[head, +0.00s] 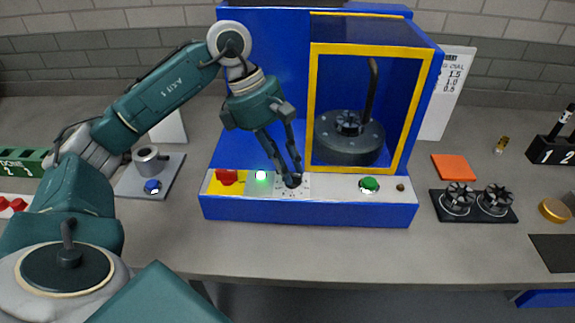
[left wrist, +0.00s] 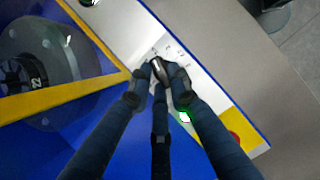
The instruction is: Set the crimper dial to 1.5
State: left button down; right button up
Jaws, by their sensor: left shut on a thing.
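The blue crimper (head: 232,212) stands on the bench with a sloped front control panel. Its dial (head: 293,181) is a small black knob on a white marked plate. My left gripper (head: 291,178) is shut on the dial from above. In the left wrist view the dial (left wrist: 158,67) shows dark between the fingertips, and part of its plate shows beside it. The dial's pointer and the numbers cannot be read. A white card (head: 452,90) behind the crimper at the right lists 1.5, 1.0 and 0.5. My right gripper is not in view.
The panel also has a red switch (head: 227,177), a lit green lamp (head: 261,175) and a green button (head: 369,184). The yellow-framed opening (head: 313,110) rises just behind my left gripper. A black tray (head: 478,219) with two dies and an orange pad (head: 454,167) lie to the right.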

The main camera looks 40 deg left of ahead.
pick_arm(q)
jog(key=shift+r, duration=0.1)
jog(key=c, duration=1.6)
grip_release()
jog(key=v, duration=1.2)
jog(key=shift+a, duration=0.15)
